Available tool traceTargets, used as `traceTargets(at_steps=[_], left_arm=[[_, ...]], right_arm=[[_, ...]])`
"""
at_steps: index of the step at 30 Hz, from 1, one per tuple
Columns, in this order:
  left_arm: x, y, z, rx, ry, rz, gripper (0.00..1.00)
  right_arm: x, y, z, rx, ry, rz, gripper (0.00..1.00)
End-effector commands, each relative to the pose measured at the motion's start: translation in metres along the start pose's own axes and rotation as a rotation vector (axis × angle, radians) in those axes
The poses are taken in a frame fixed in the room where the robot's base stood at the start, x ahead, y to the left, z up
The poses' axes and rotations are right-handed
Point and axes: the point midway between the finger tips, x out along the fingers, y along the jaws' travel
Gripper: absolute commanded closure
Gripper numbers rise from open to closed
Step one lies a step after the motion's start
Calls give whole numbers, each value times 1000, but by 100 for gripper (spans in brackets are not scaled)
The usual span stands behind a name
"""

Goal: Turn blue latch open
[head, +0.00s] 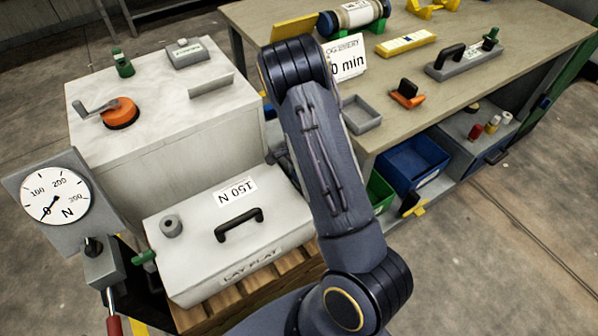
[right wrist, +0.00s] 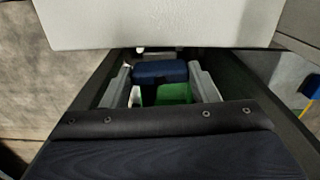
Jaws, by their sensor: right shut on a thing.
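In the right wrist view, a dark blue block, which looks like the blue latch (right wrist: 160,71), lies between the two pale fingers of my right gripper (right wrist: 160,80). The fingers are close against its sides. Its full shape and how far it is turned are hard to tell. In the head view my right arm covers the right gripper and the latch, just right of the white boxes. My left gripper is in neither view.
A white box (head: 190,247) with a black handle lies on a wooden pallet. A large white cabinet (head: 165,163) stands behind it. A gauge (head: 54,197) is at the left. The workbench (head: 480,100) holds several tools, with a blue bin (head: 415,163) under it.

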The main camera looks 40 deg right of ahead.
Motion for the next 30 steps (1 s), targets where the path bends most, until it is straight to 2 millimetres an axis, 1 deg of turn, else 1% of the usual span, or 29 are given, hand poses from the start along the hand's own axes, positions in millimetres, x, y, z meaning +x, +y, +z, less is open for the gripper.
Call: traceTargets(at_steps=[9, 22, 23, 27, 28, 30], left_arm=[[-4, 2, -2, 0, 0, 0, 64], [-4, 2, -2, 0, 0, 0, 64], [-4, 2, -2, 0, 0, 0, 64], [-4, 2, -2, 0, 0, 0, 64], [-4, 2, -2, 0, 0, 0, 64], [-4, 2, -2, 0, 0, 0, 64]], right_arm=[[-1, -1, 0, 83, 1, -2, 68], [-1, -1, -1, 93, 1, -2, 68], [-1, -1, -1, 93, 1, -2, 44], [0, 0, 0, 92, 1, -2, 26], [0, 0, 0, 91, 1, -2, 24], [0, 0, 0, 91, 1, -1, 24]])
